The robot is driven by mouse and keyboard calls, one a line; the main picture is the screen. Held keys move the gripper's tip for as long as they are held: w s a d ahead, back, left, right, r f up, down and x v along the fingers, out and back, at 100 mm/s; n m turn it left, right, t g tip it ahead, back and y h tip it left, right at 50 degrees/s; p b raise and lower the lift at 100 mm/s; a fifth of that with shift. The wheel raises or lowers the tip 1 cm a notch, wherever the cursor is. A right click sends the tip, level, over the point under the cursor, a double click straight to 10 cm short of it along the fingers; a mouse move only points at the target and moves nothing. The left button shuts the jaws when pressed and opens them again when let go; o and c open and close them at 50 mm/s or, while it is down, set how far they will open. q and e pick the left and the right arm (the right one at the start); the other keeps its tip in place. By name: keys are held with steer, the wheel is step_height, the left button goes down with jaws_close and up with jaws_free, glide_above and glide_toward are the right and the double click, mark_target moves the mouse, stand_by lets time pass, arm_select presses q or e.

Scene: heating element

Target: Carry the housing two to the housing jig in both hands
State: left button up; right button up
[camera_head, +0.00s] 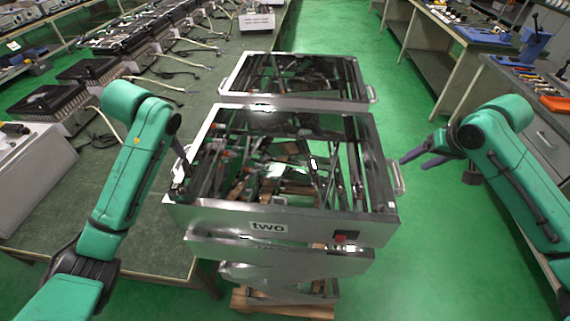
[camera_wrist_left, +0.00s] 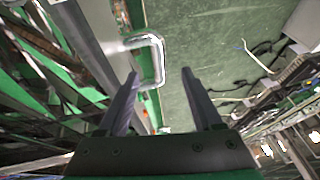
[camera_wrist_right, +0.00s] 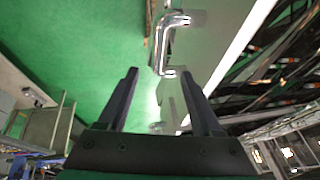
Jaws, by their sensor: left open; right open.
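Housing two (camera_head: 315,224) is an open metal frame labelled "two", on top of a stack of similar frames. It has a side handle (camera_head: 399,178) on the right. In the left wrist view its left handle (camera_wrist_left: 160,62) lies just ahead of my left gripper (camera_wrist_left: 160,85), whose fingers are open and empty. In the head view my left gripper (camera_head: 178,182) is at the left side of the housing, partly hidden. My right gripper (camera_head: 412,160) is open, just right of the right handle; that handle (camera_wrist_right: 163,42) is ahead of its fingers (camera_wrist_right: 160,85). I cannot identify the housing jig.
Another frame stack (camera_head: 295,80) stands close behind. A long green-topped bench (camera_head: 150,215) with several heater units and cables runs along the left. A wooden pallet (camera_head: 285,305) lies under the front stack. Green floor (camera_head: 415,245) is clear to the right; benches stand farther right.

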mark_target(178, 162)
arm_select(q)
steer(key=x, duration=1)
steer(key=shift+d, duration=0.1)
arm_select(e)
steer(key=x, duration=1)
steer(key=shift+d, duration=0.1)
arm_select(q)
steer(key=shift+s+r, duration=0.1)
steer(key=shift+s, duration=0.05)
arm_select(e)
steer(key=shift+s, duration=0.15)
arm_select(q)
steer(key=shift+s, duration=0.1)
steer(key=shift+c, duration=1.2)
arm_select(e)
steer(key=shift+d, duration=0.1)
steer(key=shift+c, duration=1.2)
arm_select(q)
jaws_close()
arm_select(e)
steer(key=shift+s, duration=0.1)
jaws_close()
